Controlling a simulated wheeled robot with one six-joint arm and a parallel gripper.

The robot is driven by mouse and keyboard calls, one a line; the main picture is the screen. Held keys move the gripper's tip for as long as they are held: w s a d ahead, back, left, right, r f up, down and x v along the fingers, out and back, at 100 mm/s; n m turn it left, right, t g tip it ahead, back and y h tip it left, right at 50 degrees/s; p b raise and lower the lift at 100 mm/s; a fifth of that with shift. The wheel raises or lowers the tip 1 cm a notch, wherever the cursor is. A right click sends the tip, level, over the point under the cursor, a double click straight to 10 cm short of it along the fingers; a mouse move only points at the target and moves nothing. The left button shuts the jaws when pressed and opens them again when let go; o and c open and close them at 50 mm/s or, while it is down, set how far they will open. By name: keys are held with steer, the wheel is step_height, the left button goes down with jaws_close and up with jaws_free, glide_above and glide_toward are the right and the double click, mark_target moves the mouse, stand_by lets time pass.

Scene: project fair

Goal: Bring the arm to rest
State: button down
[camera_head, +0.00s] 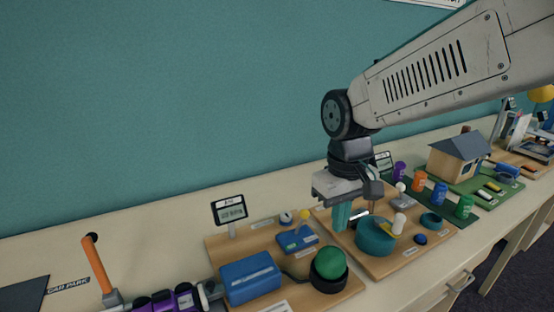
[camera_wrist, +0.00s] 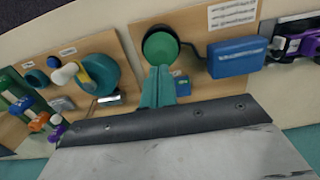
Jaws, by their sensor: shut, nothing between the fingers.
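My gripper (camera_head: 341,226) points down over the exhibit boards on the bench. Its teal fingers are together with nothing between them; they also show in the wrist view (camera_wrist: 159,72). In the head view the fingers appear between the green ball (camera_head: 330,264) on the left board and the teal drum (camera_head: 375,235) on the right board. In the wrist view the fingertips appear just below the green ball (camera_wrist: 160,45). I cannot tell the exact height of the fingertips above the boards. My arm reaches in from the upper right.
A blue box (camera_head: 250,278) and a small display (camera_head: 229,210) stand on the left board. Coloured canisters and a model house (camera_head: 459,155) stand to the right. An orange barrier arm (camera_head: 95,264) rises at the left. The teal wall behind is bare.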

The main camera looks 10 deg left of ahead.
steer(key=s+d+r+m+t, duration=0.1)
steer(key=s+d+r+m, duration=0.1)
steer(key=s+d, duration=0.7)
steer(key=s+d+r+m, duration=0.2)
steer(key=s+d+m, duration=0.2)
steer(key=s+d, duration=0.5)
steer(key=shift+s+d+m+t, duration=0.3)
steer(key=shift+s+d+t, duration=0.1)
steer(key=shift+d, duration=0.85)
steer(key=shift+a, duration=0.1)
